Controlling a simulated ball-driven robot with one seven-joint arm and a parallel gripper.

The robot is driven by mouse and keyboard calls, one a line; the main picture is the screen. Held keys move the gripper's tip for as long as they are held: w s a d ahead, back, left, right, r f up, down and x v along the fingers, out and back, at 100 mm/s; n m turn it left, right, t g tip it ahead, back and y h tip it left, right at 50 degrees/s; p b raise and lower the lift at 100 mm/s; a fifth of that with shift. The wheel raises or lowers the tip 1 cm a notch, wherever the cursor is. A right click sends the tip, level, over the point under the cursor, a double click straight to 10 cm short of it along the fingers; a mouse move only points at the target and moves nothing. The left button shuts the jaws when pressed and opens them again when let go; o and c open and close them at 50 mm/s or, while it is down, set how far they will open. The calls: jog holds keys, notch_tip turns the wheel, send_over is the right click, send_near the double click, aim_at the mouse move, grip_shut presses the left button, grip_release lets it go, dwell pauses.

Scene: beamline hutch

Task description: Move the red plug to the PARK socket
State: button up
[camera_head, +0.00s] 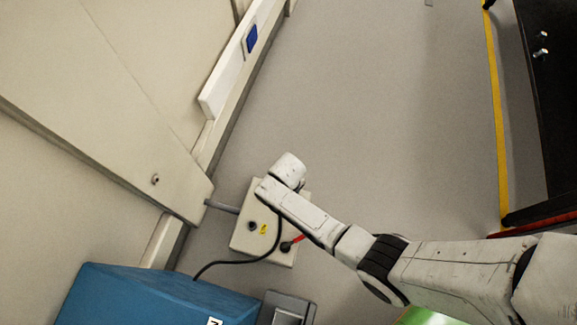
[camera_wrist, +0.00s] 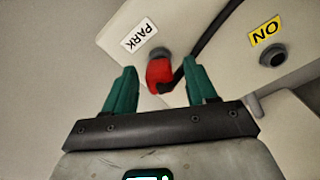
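The red plug (camera_wrist: 160,76) is at the socket (camera_wrist: 158,53) beside the white PARK label (camera_wrist: 139,35) and appears seated in it. A black cable (camera_wrist: 208,35) runs from it. My gripper (camera_wrist: 161,70) is open, with one green finger on each side of the plug and visible room on the left; contact on the right is unclear. The ON socket (camera_wrist: 272,57), beside a yellow label (camera_wrist: 265,30), is empty. In the head view my wrist covers the upper part of the pale socket box (camera_head: 242,240), and the fingers and PARK socket are hidden.
A blue box (camera_head: 150,300) stands at lower left, with the black cable (camera_head: 228,262) near it. A red piece with a black base (camera_head: 287,246) shows on the socket box. A pale wall panel (camera_head: 100,90) is at left and a dark table (camera_head: 550,100) at right. Floor between is clear.

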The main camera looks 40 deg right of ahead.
jog(key=shift+o, duration=0.3)
notch_tip(320, 180, up, 11)
jog(key=p, duration=0.6)
jog(key=shift+p, duration=0.3)
jog(key=shift+f, duration=0.1)
jog(key=s+d+r+m+t, duration=0.1)
jog(key=s+d+r, duration=0.3)
jog(key=s+r, duration=0.5)
jog(key=s+d+r+m, duration=0.1)
jog(key=s+d+r, duration=0.3)
jog(key=s+r, duration=0.5)
notch_tip(320, 180, up, 32)
jog(key=w+p, duration=0.1)
jog(key=p, duration=2.9)
jog(key=shift+w+p, duration=0.3)
jog(key=shift+a, duration=0.1)
